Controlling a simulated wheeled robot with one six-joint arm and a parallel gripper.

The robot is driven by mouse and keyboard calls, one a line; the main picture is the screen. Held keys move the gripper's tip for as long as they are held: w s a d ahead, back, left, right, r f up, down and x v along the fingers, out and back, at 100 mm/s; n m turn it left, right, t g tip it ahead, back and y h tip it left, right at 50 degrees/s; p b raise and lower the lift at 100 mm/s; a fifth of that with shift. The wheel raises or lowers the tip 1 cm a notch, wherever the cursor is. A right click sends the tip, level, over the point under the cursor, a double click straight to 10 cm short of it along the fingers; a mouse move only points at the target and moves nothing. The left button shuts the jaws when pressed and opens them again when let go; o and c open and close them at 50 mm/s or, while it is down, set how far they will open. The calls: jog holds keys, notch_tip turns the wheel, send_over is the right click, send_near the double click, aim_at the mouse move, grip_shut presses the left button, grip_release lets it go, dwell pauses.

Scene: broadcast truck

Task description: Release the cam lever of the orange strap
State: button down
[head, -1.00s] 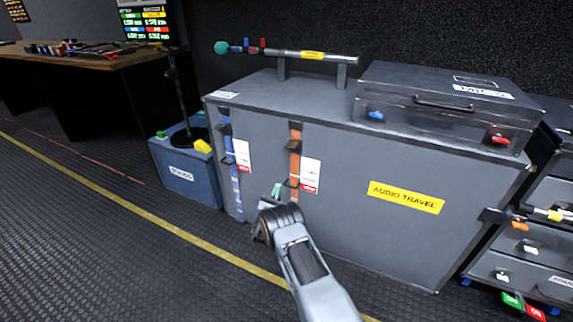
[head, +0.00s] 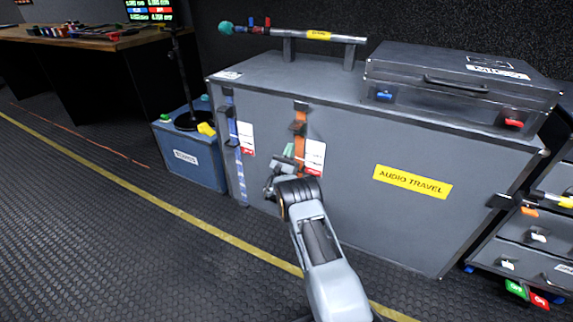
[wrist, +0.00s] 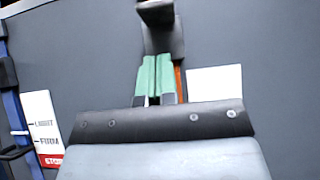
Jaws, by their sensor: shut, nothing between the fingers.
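The orange strap (head: 299,145) runs vertically down the front of the grey case (head: 345,200). A dark buckle (head: 298,128) shows on its upper part in the head view; its lower part is hidden behind my gripper. My gripper (head: 289,150) is shut and empty, with green fingertips in front of the strap. In the wrist view, the dark cam lever (wrist: 163,35) stands out just beyond the closed green fingertips (wrist: 155,62). I cannot tell whether they touch it. A thin piece of orange strap (wrist: 178,80) shows right of the fingers.
A blue strap (head: 238,165) with a white tag hangs to the left; another white tag (head: 315,155) is right of the orange strap. A latched case (head: 460,85) and a tube on stands (head: 340,38) sit on top. A blue box (head: 190,160) stands on the floor at left.

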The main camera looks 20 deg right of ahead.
aim_at(294, 129)
jog(key=shift+w+d+r+b, duration=0.1)
jog(key=shift+r+b, duration=0.15)
jog(key=shift+r, duration=0.9)
jog(key=shift+w+d+r+b, duration=0.1)
jog(key=shift+r+b, duration=0.1)
jog(key=shift+r, duration=0.95)
